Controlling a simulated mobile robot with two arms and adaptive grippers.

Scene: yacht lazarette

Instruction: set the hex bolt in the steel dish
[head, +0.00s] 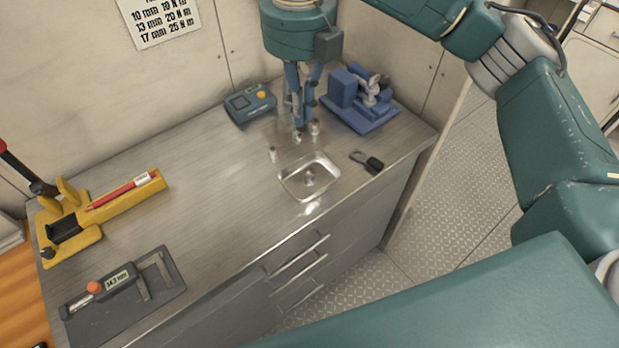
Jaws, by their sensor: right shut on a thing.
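The steel dish (289,184) is a small, shiny square dish on the metal bench top near its front edge. A small shiny shape (310,179) shows inside it; I cannot tell whether it is an object or a reflection. My right gripper (304,131) points down above the bench just behind the dish. It is shut on a small metallic piece, seemingly the hex bolt, mostly hidden between the fingers. Another small metallic piece (273,155) stands left of the dish. My left gripper is not in view.
A blue-grey meter (250,104) and a blue vise-like fixture (360,100) stand behind. A dark clip (367,162) lies right of the dish. A yellow tool (98,208) and a digital caliper on a mat (125,310) are at left. The bench middle is clear.

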